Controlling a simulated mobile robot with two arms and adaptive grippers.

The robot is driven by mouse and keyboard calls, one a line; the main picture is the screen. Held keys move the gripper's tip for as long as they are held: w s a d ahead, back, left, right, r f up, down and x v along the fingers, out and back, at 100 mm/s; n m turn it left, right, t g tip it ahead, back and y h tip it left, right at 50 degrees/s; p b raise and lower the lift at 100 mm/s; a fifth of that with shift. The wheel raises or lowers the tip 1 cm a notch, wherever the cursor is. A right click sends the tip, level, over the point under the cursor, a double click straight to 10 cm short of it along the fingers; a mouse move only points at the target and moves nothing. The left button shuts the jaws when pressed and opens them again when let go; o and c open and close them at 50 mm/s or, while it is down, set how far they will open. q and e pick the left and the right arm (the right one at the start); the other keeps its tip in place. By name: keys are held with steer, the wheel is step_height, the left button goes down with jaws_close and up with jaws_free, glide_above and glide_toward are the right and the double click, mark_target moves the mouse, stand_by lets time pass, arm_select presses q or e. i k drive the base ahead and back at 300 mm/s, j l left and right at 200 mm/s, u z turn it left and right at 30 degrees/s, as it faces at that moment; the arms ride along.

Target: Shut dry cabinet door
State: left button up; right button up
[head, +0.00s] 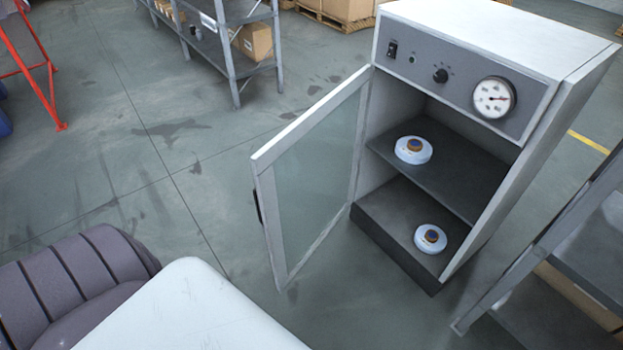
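The dry cabinet (572,62) is a white box with a grey control panel, standing at the upper right. Its glass door (318,165) has a white frame and is hinged on the cabinet's left side. The door stands wide open, swung out toward me and to the left. A dark handle (258,207) shows on the door's outer left edge. Inside, one round white item with an orange-brown top (413,150) sits on the upper shelf and a similar one (430,239) on the cabinet floor. Neither of my grippers is in view.
A grey metal rack (560,232) stands close to the cabinet's right. Another rack (232,60) with boxes is at the back left. A red stand (45,70) is at the far left. The grey floor left of the door is clear.

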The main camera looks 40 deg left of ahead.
mark_target(321, 189)
steer(key=j+z, duration=0.5)
steer(key=j, duration=2.65)
steer(key=k, duration=0.05)
